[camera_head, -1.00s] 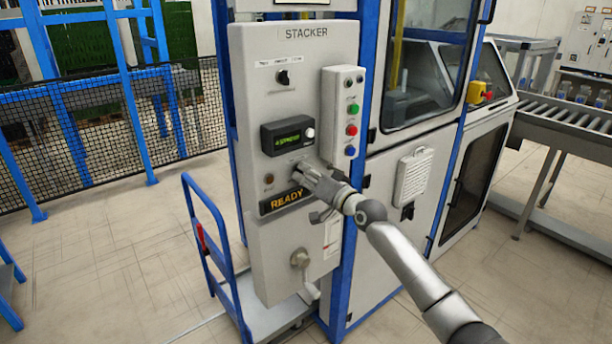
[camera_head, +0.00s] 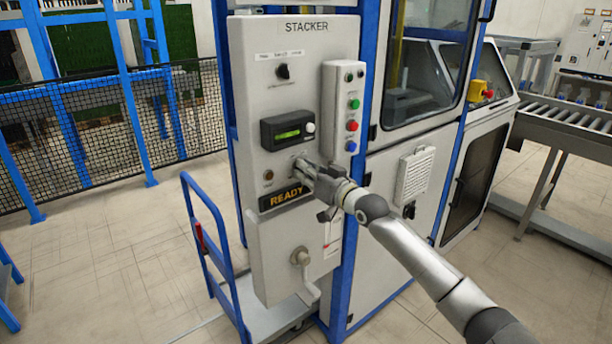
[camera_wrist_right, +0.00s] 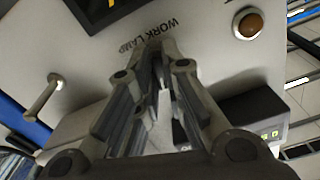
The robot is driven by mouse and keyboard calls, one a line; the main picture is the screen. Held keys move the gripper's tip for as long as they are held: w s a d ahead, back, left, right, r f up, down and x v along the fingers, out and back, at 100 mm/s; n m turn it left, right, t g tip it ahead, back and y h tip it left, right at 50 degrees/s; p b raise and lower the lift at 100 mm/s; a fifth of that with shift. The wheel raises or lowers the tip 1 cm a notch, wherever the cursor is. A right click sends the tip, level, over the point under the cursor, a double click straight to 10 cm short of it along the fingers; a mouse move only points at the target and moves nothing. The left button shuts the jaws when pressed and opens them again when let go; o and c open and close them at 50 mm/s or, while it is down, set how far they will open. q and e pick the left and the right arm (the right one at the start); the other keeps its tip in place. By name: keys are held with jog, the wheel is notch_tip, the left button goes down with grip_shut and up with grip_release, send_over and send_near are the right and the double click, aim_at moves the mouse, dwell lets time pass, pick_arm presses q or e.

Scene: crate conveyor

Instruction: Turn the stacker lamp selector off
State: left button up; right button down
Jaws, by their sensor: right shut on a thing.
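The grey STACKER panel (camera_head: 262,220) stands in the middle of the head view. My right gripper (camera_head: 298,168) reaches its front from the right, above the yellow READY sign (camera_head: 286,196). In the right wrist view the fingers of my right gripper (camera_wrist_right: 158,62) are closed together at the panel, just below the printed WORK LAMP label (camera_wrist_right: 149,35). They are shut on the lamp selector, which the fingers almost wholly hide. Its pointing direction cannot be told. My left gripper is not in view.
Above my gripper are a small display (camera_head: 287,130) and a black rotary switch (camera_head: 283,72). A button box (camera_head: 343,110) juts out to the right. An amber round button (camera_wrist_right: 249,24) sits near the fingers. A lever handle (camera_head: 302,262) hangs below.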

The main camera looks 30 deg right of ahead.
jog(key=n, duration=1)
jog(key=shift+d+p, duration=0.1)
jog(key=shift+p, duration=0.2)
jog(key=shift+n, duration=0.5)
jog(key=c, duration=1.5)
grip_release()
jog(key=shift+c, duration=0.2)
jog(key=s, duration=1.2)
jog(key=shift+d, duration=0.45)
